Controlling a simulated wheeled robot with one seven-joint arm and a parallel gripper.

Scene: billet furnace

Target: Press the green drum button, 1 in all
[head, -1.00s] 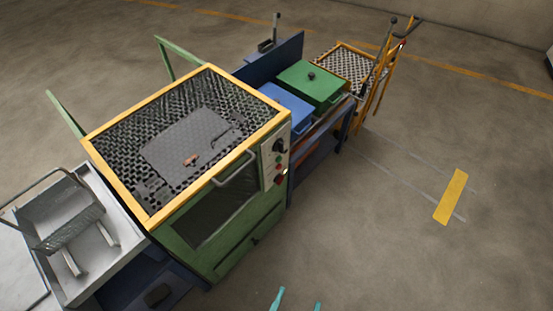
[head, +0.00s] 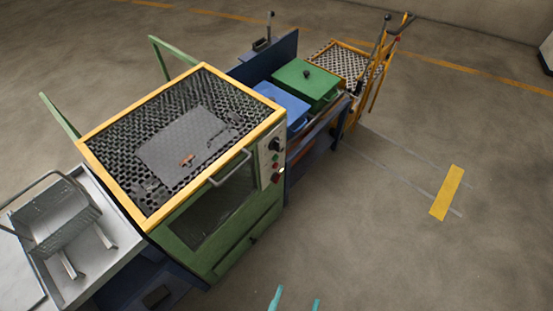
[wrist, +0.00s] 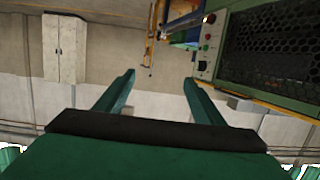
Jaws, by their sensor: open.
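The green furnace (head: 232,225) has a pale control panel (head: 268,178) on the right end of its front. On the panel are a black knob (head: 275,145), a small green button (head: 275,157) below it and a red button (head: 276,178) lower down. The panel also shows in the wrist view (wrist: 208,35), right of my fingers, with a red button (wrist: 211,18) and a dark knob (wrist: 202,65). My gripper (head: 295,301) is open and empty at the bottom edge of the head view, well apart from the panel. Its two teal fingers fill the lower wrist view (wrist: 160,77).
A metal sink-like tray (head: 75,240) stands left of the furnace. A blue bench with a blue box (head: 283,103) and a green lidded box (head: 305,85) adjoins it on the right, then a yellow trolley (head: 345,65). The floor to the right is clear, with a yellow mark (head: 447,193).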

